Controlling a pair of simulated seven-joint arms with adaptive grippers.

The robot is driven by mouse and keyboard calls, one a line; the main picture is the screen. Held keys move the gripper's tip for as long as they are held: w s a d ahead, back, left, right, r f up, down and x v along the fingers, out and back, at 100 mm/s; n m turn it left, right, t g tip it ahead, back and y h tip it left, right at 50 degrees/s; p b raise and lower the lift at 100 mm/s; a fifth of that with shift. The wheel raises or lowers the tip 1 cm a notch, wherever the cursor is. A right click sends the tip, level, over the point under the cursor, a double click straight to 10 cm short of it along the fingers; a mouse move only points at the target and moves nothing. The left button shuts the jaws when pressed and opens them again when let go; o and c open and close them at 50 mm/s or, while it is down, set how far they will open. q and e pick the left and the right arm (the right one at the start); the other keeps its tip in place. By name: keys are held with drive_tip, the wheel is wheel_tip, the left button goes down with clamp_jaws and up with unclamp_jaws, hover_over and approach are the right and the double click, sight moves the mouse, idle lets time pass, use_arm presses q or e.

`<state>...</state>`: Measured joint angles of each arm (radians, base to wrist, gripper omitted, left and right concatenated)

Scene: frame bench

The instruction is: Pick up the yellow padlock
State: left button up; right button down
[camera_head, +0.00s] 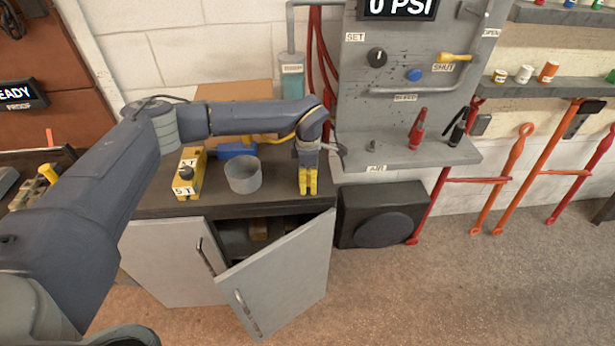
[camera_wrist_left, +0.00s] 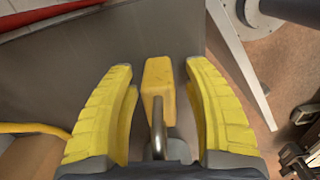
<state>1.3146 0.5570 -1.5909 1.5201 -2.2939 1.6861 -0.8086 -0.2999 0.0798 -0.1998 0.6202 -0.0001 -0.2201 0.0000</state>
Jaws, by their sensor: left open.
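The yellow padlock (camera_wrist_left: 158,78) shows in the left wrist view as a small yellow block with a grey metal shackle pointing toward the camera. It is between the two yellow fingers of my left gripper (camera_wrist_left: 160,92), with a visible gap on each side. In the head view my left gripper (camera_head: 308,184) points down over the right end of the dark bench top (camera_head: 225,205). I cannot pick out the padlock there; the fingers seem to hide it. My left gripper is open. My right gripper is not in view.
A grey cup (camera_head: 243,176), a blue item (camera_head: 236,150) and a yellow box (camera_head: 189,174) stand left of the gripper. A grey panel (camera_head: 405,100) rises behind on the right. A cabinet door (camera_head: 280,275) hangs open below the bench.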

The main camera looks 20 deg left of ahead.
use_arm(q)
drive_tip(key=shift+c, duration=0.3)
clamp_jaws()
drive_tip(key=shift+r, duration=0.1)
wheel_tip(320, 180, up, 20)
idle(0.8)
